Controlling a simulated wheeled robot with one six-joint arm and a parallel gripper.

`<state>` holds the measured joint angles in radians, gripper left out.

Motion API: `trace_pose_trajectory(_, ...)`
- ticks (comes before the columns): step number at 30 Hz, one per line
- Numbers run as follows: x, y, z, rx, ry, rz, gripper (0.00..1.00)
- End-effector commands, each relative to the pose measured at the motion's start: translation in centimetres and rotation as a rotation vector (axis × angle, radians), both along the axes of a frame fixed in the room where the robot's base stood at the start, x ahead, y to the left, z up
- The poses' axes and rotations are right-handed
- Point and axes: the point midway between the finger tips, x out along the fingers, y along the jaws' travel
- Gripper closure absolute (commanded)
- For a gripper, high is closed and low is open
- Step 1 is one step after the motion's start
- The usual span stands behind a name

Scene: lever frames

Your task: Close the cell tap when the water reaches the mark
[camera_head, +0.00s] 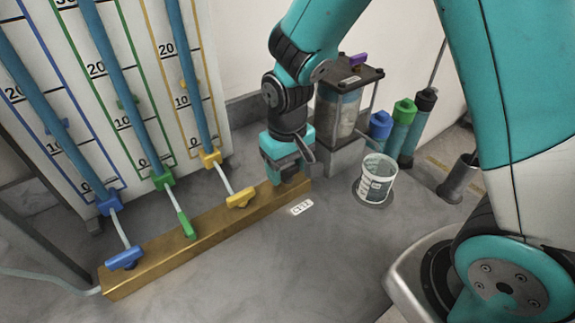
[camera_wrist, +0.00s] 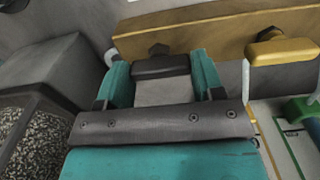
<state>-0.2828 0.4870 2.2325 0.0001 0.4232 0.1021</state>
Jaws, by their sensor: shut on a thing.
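My gripper (camera_head: 287,172) is at the right end of a brass manifold (camera_head: 215,228), beside a small white label that seems to read CELL (camera_head: 301,207). In the wrist view, my teal fingers (camera_wrist: 161,78) are shut on a dark tap handle (camera_wrist: 160,66), one finger at each end. The handle lies roughly along the manifold; it is hidden behind my gripper in the head view. Three blue-filled tubes (camera_head: 106,70) stand against a scale board with blue, green and yellow frames. The tubes run out of the top of view, and I see no water surface.
Blue (camera_head: 125,258), green (camera_head: 187,225) and yellow (camera_head: 240,198) taps sit along the manifold. A clear cylindrical cell (camera_head: 340,112) stands behind my gripper. A white measuring cup (camera_head: 376,180) and several capped bottles (camera_head: 403,125) stand to the right. The front bench is clear.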

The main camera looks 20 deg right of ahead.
Motion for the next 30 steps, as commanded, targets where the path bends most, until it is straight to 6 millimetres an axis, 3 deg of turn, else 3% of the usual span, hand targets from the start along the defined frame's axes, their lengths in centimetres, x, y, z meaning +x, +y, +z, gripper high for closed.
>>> trace_pose_trajectory(4,0.1,0.1,0.1,0.003,-0.005,-0.001,0.62)
trace_pose_trajectory(5,0.1,0.1,0.1,0.003,-0.005,-0.001,0.36)
trace_pose_trajectory(8,0.1,0.1,0.1,0.002,-0.004,0.0,0.13)
trace_pose_trajectory(20,0.1,0.0,0.9,0.002,-0.005,0.0,0.13)
trace_pose_trajectory(23,0.1,0.0,2.6,0.002,-0.007,0.0,0.13)
trace_pose_trajectory(30,0.2,0.1,8.6,0.003,-0.011,0.001,0.13)
